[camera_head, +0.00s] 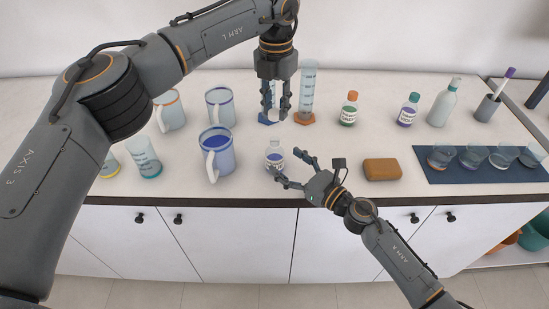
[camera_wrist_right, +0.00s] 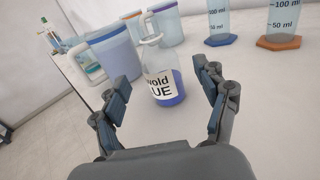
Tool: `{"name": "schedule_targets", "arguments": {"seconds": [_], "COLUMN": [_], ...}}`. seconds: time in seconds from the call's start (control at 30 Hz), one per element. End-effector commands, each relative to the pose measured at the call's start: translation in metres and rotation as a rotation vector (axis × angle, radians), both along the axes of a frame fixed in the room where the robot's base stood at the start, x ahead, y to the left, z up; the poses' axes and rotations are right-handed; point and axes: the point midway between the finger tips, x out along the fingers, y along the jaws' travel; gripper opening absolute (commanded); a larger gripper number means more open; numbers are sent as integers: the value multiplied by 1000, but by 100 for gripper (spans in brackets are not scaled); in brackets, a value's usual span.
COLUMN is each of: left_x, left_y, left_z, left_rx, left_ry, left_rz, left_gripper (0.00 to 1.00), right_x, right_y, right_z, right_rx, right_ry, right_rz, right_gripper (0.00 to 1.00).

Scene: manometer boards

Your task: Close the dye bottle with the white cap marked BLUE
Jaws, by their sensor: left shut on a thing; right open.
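The dye bottle (camera_head: 274,158) stands upright on the counter, a small clear bottle with blue dye and a white label. In the right wrist view the bottle (camera_wrist_right: 161,88) shows a label ending in "UE", and its neck looks uncapped. My right gripper (camera_head: 284,162) is open, low over the counter, with its fingers pointing at the bottle from the right. In its wrist view the bottle stands between and just beyond the fingertips (camera_wrist_right: 163,80). My left gripper (camera_head: 275,113) points down above and behind the bottle, shut on a small pale thing, apparently the white cap; its marking is not readable.
Blue-rimmed mugs, including a blue one (camera_head: 219,154), stand left of the bottle. Graduated cylinders (camera_head: 307,92) stand behind. A brown block (camera_head: 382,169) lies to the right. The counter's front edge is close.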

Motion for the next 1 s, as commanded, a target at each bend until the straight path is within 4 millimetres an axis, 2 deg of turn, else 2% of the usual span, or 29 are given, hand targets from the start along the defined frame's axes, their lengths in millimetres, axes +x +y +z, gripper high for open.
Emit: {"name": "schedule_targets", "arguments": {"seconds": [0.1,0.3,0.73,1.0], "left_x": [0,0,0,0], "left_y": [0,0,0,0], "left_z": [0,0,0,0], "left_rx": [0,0,0,0], "left_ry": [0,0,0,0], "left_rz": [-1,0,0,0], "left_gripper": [18,18,18,18], "right_x": [16,32,37,37], "right_y": [16,32,37,37], "right_z": [1,0,-1,-1], "right_rx": [2,1,0,0], "right_ry": [-1,1,1,1], "right_rz": [1,-1,0,0], "right_gripper": [74,74,74,19]}}
